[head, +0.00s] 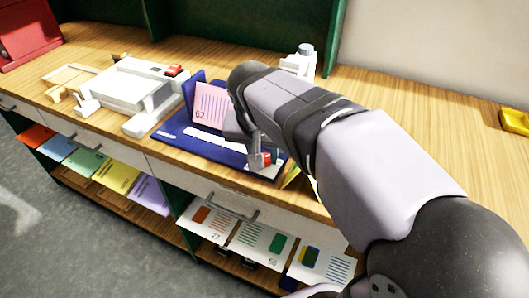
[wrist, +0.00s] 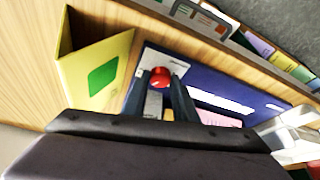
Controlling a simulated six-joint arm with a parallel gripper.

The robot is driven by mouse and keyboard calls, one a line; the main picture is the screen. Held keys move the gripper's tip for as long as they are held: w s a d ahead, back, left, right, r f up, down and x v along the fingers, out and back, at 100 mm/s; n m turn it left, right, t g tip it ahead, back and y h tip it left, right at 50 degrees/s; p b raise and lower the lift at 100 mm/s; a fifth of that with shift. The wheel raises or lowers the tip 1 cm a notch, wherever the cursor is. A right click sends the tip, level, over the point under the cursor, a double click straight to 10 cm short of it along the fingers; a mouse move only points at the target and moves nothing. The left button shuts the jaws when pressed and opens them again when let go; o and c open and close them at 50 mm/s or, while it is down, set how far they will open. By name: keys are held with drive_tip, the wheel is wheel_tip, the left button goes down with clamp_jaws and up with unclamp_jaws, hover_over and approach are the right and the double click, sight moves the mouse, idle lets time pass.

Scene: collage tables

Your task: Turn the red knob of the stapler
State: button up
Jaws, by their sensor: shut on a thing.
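The red knob (wrist: 160,77) shows in the wrist view between the two fingertips of my gripper (wrist: 161,80), which is shut on it. The knob sits at a pale end plate (wrist: 170,62) of a blue base. In the head view the red knob (head: 265,159) shows at the right end of the dark blue base (head: 200,145), just below my gripper (head: 259,157). My arm hides much of this device there. A grey part (wrist: 153,104) shows between the fingers; I cannot tell which part of the stapler it is.
A pink card (head: 212,106) stands on the blue base. A white device (head: 132,94) with a red part stands to the left. A yellow folder (wrist: 96,72) stands close beside the fingers. Papers (head: 262,245) lie on the shelf below. A yellow object (head: 515,121) lies far right.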

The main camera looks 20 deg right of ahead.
idle(0.4)
drive_tip(key=o, duration=1)
drive_tip(key=shift+v, duration=3.65)
drive_tip(key=s+a+f+n+g+y+p, duration=0.1)
drive_tip(key=a+f+n+g+y+p, duration=0.15)
drive_tip(key=a+f, duration=0.55)
drive_tip(key=s+d+n+p, duration=0.1)
drive_tip(key=s+d+p, duration=0.1)
drive_tip(key=s+p, duration=0.1)
drive_tip(key=s+d+n+g+p, duration=0.1)
drive_tip(key=s+d+p, duration=0.1)
drive_tip(key=p, duration=0.4)
drive_tip(key=s+d+n+p, duration=0.1)
drive_tip(key=s+d+p, duration=0.2)
drive_tip(key=s+p, duration=0.1)
drive_tip(key=shift+s+f+n+g+p, duration=0.25)
drive_tip(key=shift+s+f+p, duration=0.1)
drive_tip(key=shift+s, duration=0.15)
